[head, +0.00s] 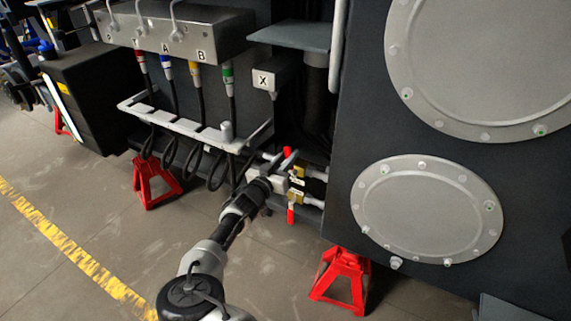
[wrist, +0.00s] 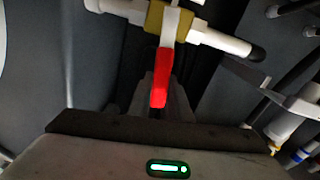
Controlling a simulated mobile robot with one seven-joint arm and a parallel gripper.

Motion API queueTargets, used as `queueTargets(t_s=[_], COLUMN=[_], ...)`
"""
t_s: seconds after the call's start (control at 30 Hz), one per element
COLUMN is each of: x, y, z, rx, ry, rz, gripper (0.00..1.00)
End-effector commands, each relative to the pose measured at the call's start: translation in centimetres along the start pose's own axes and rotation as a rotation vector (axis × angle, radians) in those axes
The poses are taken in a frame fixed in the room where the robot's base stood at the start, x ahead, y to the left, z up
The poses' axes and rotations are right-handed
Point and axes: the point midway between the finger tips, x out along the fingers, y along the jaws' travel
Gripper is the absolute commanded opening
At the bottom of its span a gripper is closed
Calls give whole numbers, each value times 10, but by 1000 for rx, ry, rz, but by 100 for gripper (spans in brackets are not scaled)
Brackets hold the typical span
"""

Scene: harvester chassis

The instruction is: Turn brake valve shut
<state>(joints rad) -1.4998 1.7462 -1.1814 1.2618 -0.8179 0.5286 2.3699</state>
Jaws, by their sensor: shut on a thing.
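Two brass valves with red handles and pale pipes sit low on the chassis in the head view. The upper valve (head: 297,170) has its red handle (head: 289,152) pointing up. The lower valve (head: 296,197) has its red handle (head: 291,214) hanging down. My gripper (head: 277,176) is at these valves, and it hides part of them. In the wrist view, a red handle (wrist: 161,80) lies between my grey fingers (wrist: 160,97), which are shut on it. It stands across the white pipe below a brass body (wrist: 169,16). I cannot tell surely which handle is held.
A grey panel with labelled hoses (head: 180,35) and a pale rail (head: 180,125) stand left of the valves. A dark tank with a round cover (head: 427,208) is close on the right. Red jack stands (head: 340,280) are on the floor below. Open floor lies at left.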

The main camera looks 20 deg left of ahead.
Motion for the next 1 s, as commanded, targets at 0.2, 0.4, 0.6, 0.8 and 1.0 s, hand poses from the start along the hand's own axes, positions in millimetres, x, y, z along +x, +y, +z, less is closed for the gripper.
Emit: queueTargets(t_s=[0.2,0.4,0.6,0.8,1.0], x=[0,0,0,0,0], y=[4,6,7,7,8], z=[-1,-2,-2,-2,-2], rx=[93,147,167,169,169], ry=[4,4,3,3,2], rz=[2,3,3,4,4], gripper=[0,0,0,0,33])
